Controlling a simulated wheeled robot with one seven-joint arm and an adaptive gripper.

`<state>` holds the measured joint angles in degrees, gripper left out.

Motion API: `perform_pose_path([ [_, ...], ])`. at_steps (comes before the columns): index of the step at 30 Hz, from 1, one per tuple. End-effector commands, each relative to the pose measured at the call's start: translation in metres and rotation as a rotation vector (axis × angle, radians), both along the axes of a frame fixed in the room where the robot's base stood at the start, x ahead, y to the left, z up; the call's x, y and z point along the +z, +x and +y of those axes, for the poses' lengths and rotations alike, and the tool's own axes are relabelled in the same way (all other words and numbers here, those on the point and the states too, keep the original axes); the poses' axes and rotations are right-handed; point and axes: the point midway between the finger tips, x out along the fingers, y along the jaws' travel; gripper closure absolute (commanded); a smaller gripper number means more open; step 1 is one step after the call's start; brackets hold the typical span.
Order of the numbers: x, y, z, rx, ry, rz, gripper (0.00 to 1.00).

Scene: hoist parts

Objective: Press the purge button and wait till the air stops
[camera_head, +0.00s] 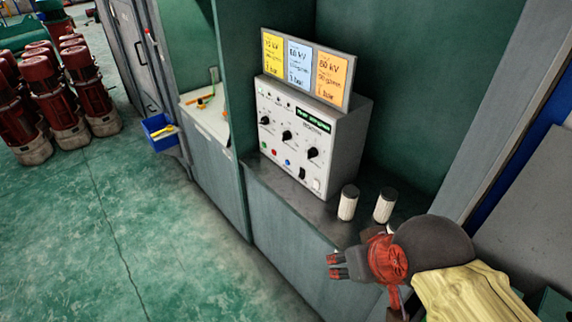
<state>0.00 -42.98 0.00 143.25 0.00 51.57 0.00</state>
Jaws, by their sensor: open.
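A grey control box (305,140) stands on the bench in an open green booth. Its front has three black knobs and, along the lower row, a green button (263,145), a red button (274,152) and a blue button (287,162). The button labels are too small to read, so I cannot tell which one is purge. A lit green display (313,119) shows at the upper right of the panel. My gripper (335,266) is open and empty, pointing left, in front of the bench's front edge, below and apart from the panel.
Two white cylinders with dark tops, one (348,203) left of the other (384,206), stand on the bench between the box and my arm. Three printed cards (299,64) top the box. A blue bin (160,131) and several red motors (45,95) are at left. The green floor (150,230) is clear.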

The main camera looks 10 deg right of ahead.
Motion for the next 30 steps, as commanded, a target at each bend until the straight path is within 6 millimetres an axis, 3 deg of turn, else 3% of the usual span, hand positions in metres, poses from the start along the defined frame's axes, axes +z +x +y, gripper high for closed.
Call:
perform_pose_path([
  [21, 0.0000, 0.0000, 0.0000, 0.000, 0.000, 0.000, 1.00],
  [30, 0.0000, 0.0000, 0.0000, 0.000, 0.000, 0.000, 1.00],
])
